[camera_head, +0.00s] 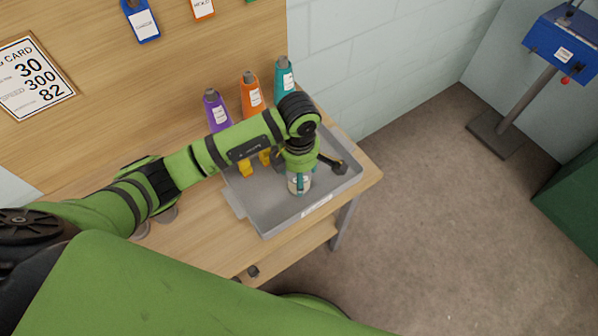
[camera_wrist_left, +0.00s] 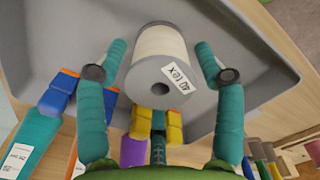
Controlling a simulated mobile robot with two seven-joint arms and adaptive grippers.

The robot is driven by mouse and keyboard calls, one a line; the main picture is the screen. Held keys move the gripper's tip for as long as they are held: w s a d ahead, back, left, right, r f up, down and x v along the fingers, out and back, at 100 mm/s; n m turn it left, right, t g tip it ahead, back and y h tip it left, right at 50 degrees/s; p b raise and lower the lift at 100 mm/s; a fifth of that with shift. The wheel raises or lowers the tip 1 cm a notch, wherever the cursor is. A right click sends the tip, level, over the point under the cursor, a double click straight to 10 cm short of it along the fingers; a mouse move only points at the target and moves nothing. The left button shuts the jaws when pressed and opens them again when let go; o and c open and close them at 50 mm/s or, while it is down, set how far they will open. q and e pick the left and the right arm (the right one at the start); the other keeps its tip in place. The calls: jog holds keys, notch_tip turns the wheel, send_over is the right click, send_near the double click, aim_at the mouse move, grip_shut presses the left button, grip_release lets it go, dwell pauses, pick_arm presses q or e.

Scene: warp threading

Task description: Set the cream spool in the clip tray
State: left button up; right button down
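The cream spool (camera_wrist_left: 160,48) has a grey end flange with a hole and a "40 tex" label. In the left wrist view it sits over the floor of the grey clip tray (camera_wrist_left: 262,75), its flange facing the camera. My left gripper (camera_wrist_left: 160,58) has one teal finger on each side of the spool, with visible gaps. In the head view this gripper (camera_head: 299,184) is low over the tray (camera_head: 268,215), and the spool is mostly hidden between its fingers. Whether the spool rests fully on the tray floor cannot be told. My right gripper is in neither view.
Yellow clips (camera_head: 245,169) are in the tray's left part, close to my left gripper. Purple (camera_head: 215,111), orange (camera_head: 252,95) and teal (camera_head: 284,80) cones stand behind the tray. The tray is near the wooden table's right edge (camera_head: 368,183). A printed card (camera_head: 35,80) is on the back board.

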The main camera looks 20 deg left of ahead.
pick_arm(q)
jog(key=shift+r, duration=0.1)
jog(key=shift+r+p, duration=0.25)
jog(key=shift+p, duration=0.05)
notch_tip(320, 180, up, 12)
jog(key=b, duration=0.3)
jog(key=shift+f, duration=0.15)
dwell(0.4)
